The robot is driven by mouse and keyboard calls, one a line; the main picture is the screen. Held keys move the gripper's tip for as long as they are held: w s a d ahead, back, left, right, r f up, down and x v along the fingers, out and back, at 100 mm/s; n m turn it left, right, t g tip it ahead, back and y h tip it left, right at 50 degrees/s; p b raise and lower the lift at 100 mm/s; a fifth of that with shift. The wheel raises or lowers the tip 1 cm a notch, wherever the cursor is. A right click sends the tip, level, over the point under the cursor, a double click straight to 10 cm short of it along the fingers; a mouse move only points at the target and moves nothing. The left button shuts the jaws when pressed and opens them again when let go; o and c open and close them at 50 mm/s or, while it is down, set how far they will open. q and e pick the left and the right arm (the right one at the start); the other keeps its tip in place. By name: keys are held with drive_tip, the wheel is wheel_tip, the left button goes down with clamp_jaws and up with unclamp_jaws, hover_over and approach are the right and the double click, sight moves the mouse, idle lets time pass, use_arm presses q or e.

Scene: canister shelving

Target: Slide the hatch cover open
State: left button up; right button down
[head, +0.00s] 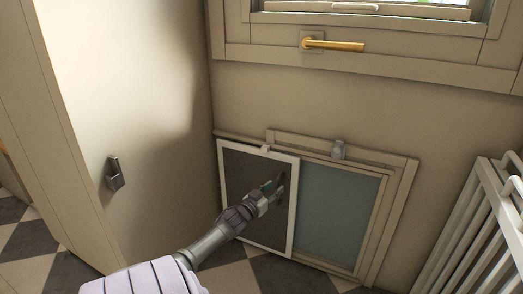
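The hatch cover (239,163) is a dark panel in a white frame, low on the wall, over the left part of the hatch. To its right the wooden hatch frame (401,190) surrounds a plain blue-grey area (340,205) that the cover does not hide. My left gripper (275,188) is at the right half of the cover, close in front of its dark panel. The gripper is small in the view and hides the spot it meets, so I cannot tell whether its fingers are closed on a handle. My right gripper is not in view.
A white radiator (470,225) stands at the right. A pale cabinet or door panel (125,90) with a dark latch (115,173) is at the left. A window with a golden handle (335,45) is above the hatch. The floor is checkered (228,277).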

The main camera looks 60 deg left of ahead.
use_arm(q)
drive_tip(key=v, duration=0.9)
drive_tip(key=shift+s, duration=0.1)
